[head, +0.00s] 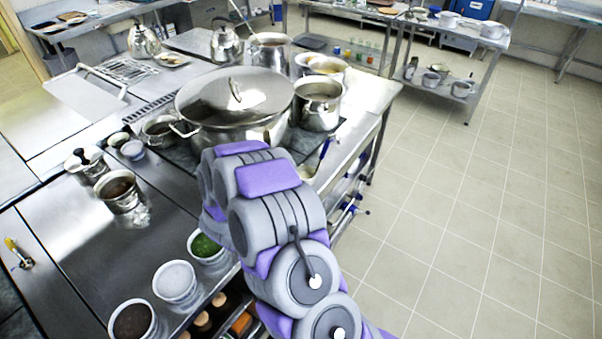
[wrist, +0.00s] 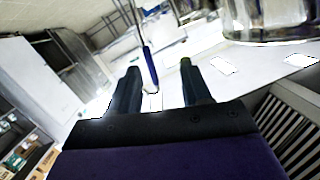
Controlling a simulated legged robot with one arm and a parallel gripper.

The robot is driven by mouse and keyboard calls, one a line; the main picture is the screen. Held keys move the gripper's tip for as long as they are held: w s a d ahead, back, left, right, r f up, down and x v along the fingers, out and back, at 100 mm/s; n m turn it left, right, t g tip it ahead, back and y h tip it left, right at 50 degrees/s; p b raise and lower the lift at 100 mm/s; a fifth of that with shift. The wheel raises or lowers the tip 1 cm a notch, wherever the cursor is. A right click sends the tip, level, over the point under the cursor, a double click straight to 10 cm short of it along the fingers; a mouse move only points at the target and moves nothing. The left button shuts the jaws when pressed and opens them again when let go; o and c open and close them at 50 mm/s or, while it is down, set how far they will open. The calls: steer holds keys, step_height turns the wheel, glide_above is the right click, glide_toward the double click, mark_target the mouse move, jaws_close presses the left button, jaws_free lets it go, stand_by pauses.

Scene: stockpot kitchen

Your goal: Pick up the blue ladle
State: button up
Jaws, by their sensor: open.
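The blue ladle (head: 325,147) lies at the right edge of the steel counter in the head view, to the right of the large lidded stockpot. Its blue handle (wrist: 150,68) shows upright in the wrist view, between the two dark fingers but nearer the left one. My gripper (wrist: 158,72) is open, with nothing held between the fingers. I cannot tell how far the handle is beyond the fingertips. In the head view my own arm hides the gripper.
The lidded stockpot (head: 236,100) and an open steel pot (head: 318,103) stand close behind the ladle. Several tubs, including a white one (head: 175,283), line the counter's front left. Tiled floor (head: 470,210) is clear on the right.

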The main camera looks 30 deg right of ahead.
steer(key=s+d+g+h, duration=0.1)
steer(key=s+d+h, duration=0.1)
steer(key=b, duration=0.2)
glide_toward(322, 155)
steer(key=shift+h, duration=0.3)
steer(key=x, duration=0.7)
steer(key=shift+d+f, duration=0.3)
steer(key=shift+d, duration=0.05)
steer(key=shift+w+b+x, duration=0.15)
steer(key=shift+b+x, duration=0.05)
steer(key=shift+x, duration=1.05)
steer(key=shift+w+b+x, duration=0.15)
steer(key=shift+x, duration=1.1)
steer(key=shift+a, duration=0.1)
steer(key=shift+c, duration=0.2)
jaws_close()
